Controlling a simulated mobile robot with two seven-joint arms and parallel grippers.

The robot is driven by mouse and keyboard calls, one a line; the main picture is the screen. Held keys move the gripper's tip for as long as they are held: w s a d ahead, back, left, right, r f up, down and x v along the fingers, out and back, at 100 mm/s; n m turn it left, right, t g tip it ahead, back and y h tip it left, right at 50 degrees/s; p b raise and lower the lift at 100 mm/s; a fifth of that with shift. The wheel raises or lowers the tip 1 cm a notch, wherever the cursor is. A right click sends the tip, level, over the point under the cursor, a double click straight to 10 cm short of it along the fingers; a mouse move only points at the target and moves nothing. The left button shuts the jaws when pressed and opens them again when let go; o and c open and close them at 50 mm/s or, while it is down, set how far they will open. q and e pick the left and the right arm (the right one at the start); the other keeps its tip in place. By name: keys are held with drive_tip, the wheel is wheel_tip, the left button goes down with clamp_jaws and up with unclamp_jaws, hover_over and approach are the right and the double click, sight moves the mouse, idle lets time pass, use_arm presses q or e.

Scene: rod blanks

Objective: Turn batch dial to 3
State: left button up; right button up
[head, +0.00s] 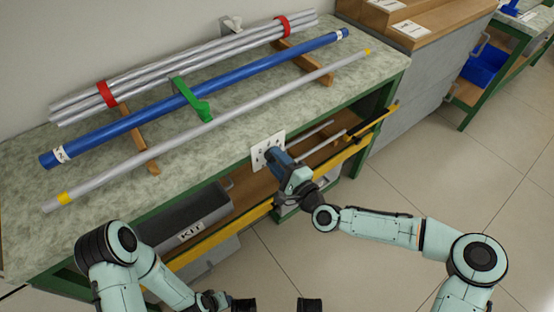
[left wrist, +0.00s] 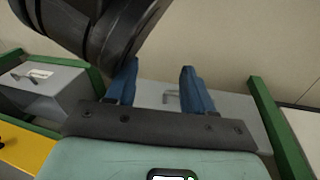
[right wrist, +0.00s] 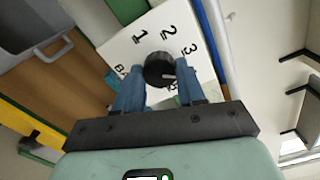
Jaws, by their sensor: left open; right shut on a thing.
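The batch dial (right wrist: 158,66) is a round black knob with a short white mark, on a white plate (right wrist: 128,50) printed with 1, 2 and 3. In the right wrist view the mark lies on the knob's right side, pointing right and slightly down, below the 3. My right gripper (right wrist: 160,92) is shut on the dial, a blue finger on each side. In the head view the plate (head: 259,157) is at the bench's front, and my right gripper (head: 279,160) hides the dial. My left gripper (left wrist: 158,80) is open and empty, away from the dial.
A grey KIT bin (head: 180,222) sits on the shelf below, behind a yellow rail (head: 222,239). Open floor (head: 400,260) lies to the right.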

use_arm(q)
drive_tip(key=shift+w+d+r, duration=0.1)
drive_tip(key=shift+w+r, duration=0.4)
drive_tip(key=shift+w, duration=0.05)
use_arm(e)
drive_tip(key=shift+n, duration=3.3)
drive_tip(key=o, duration=1.1)
drive_tip(key=shift+d, duration=0.1)
drive_tip(key=shift+c, duration=0.2)
use_arm(q)
drive_tip(key=shift+p, duration=0.3)
use_arm(e)
drive_tip(key=shift+s, duration=0.1)
